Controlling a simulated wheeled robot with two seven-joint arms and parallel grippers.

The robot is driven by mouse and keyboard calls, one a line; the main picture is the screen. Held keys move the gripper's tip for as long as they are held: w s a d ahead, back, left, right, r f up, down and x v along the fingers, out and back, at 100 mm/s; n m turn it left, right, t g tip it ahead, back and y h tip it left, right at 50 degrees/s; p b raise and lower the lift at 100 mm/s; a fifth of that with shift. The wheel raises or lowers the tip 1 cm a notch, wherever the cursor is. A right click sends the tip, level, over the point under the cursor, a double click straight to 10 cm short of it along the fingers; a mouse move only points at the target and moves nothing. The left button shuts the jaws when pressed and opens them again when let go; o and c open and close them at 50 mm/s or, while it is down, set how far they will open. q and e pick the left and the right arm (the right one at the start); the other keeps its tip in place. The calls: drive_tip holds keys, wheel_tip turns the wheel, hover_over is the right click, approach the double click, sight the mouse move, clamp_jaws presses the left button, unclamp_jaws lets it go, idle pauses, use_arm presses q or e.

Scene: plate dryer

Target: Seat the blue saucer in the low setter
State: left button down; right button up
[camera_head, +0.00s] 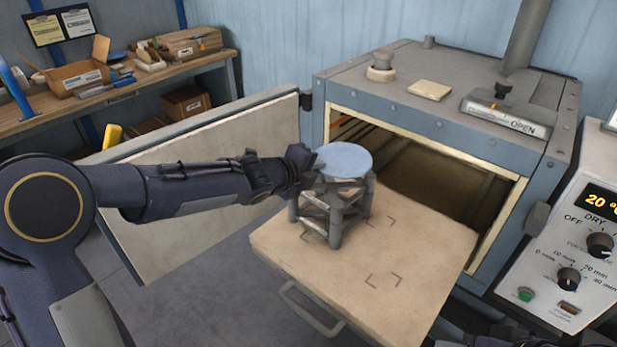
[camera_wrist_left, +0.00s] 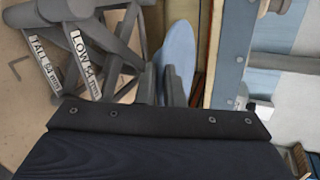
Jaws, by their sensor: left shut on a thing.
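The blue saucer (camera_head: 345,160) is a pale disc held about level at the upper end of the grey setter frame (camera_head: 337,222). My left gripper (camera_head: 306,168) is shut on its near left edge. In the left wrist view the saucer (camera_wrist_left: 178,55) is between the two fingers (camera_wrist_left: 162,85), with the setter frame (camera_wrist_left: 112,55) to its left. Labels LOW (camera_wrist_left: 82,48) and TALL (camera_wrist_left: 42,62) show on its bars. The saucer covers part of the setter's top, and I cannot tell whether they touch.
The setter stands on a beige pulled-out shelf (camera_head: 405,290) with corner marks, its front right bare. The dryer (camera_head: 440,110) is open behind it. Its door (camera_head: 205,170) hangs open at left, behind my left arm. A control panel (camera_head: 570,250) stands at right.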

sight(307, 194)
use_arm(q)
drive_tip(key=f, duration=0.1)
drive_tip(key=w+a+f, duration=0.1)
drive_tip(key=shift+w+a+f, duration=0.3)
drive_tip(key=shift+w+f, duration=0.05)
drive_tip(key=shift+f, duration=0.05)
drive_tip(key=shift+w+a+f+b, duration=0.15)
drive_tip(key=shift+f+b, duration=0.4)
drive_tip(key=shift+f, duration=1.15)
drive_tip(key=shift+f, duration=0.15)
drive_tip(key=c, duration=1.8)
unclamp_jaws()
